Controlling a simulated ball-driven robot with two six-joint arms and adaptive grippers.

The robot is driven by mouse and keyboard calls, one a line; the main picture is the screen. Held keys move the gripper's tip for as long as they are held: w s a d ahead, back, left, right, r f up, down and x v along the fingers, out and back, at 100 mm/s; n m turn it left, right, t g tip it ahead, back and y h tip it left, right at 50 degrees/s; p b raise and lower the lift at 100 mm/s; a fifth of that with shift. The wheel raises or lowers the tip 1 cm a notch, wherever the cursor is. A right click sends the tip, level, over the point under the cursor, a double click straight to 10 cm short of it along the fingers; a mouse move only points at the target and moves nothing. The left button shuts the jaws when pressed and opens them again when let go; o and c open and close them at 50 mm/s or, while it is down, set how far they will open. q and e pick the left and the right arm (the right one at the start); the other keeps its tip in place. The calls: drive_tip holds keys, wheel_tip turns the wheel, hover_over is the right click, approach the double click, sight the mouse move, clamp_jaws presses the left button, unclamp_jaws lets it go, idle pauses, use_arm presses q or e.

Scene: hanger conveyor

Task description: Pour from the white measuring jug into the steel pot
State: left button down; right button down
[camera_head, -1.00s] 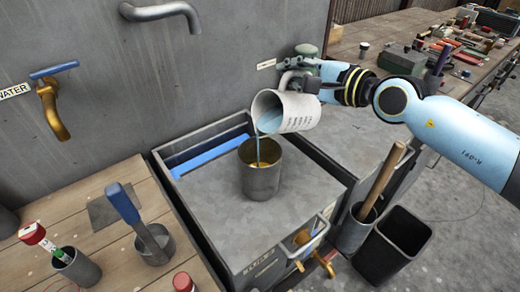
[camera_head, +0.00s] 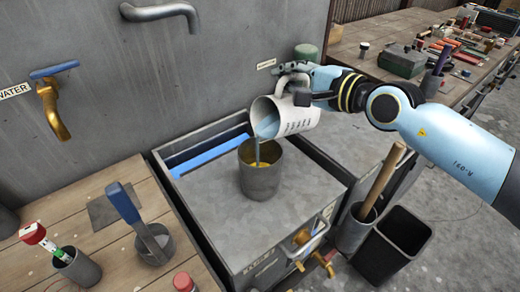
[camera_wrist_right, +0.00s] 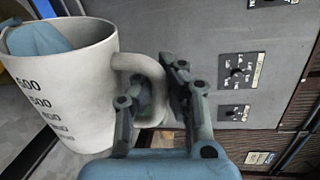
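The white measuring jug (camera_head: 297,115) is tilted to the left above the steel pot, its mouth facing down-left. A thin stream of blue liquid runs from its lip into the steel pot (camera_head: 262,181), which stands upright on the grey metal top. My right gripper (camera_head: 300,88) is shut on the jug's handle. In the right wrist view, the jug (camera_wrist_right: 75,85) shows black graduation marks and blue liquid (camera_wrist_right: 38,38) near its rim, and the gripper's fingers (camera_wrist_right: 160,95) are around the handle. My left gripper is not in view.
A brass water tap (camera_head: 52,105) and a grey spout (camera_head: 160,11) are on the back wall. A blue-handled tool (camera_head: 128,205) stands in a cup on the left wooden bench. A black bin (camera_head: 393,247) and a holder with a wooden handle (camera_head: 381,183) stand right of the pot.

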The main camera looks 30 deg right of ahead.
sight(271, 97)
drive_tip(key=shift+a+f, duration=0.1)
drive_tip(key=shift+a, duration=0.1)
drive_tip(key=shift+s+a+f+n, duration=0.1)
drive_tip(key=shift+a+f+n, duration=0.15)
drive_tip(key=shift+a+n, duration=0.2)
drive_tip(key=shift+a, duration=0.1)
idle(0.8)
drive_tip(key=shift+s+a+f+n+h, duration=0.1)
drive_tip(key=shift+a+n+h, duration=0.2)
drive_tip(key=shift+a+n, duration=0.25)
drive_tip(key=shift+a, duration=0.2)
idle(0.5)
drive_tip(key=shift+s+a+n, duration=0.15)
drive_tip(key=shift+a+n, duration=0.3)
drive_tip(key=shift+n, duration=0.05)
drive_tip(key=shift+a, duration=0.15)
idle(0.5)
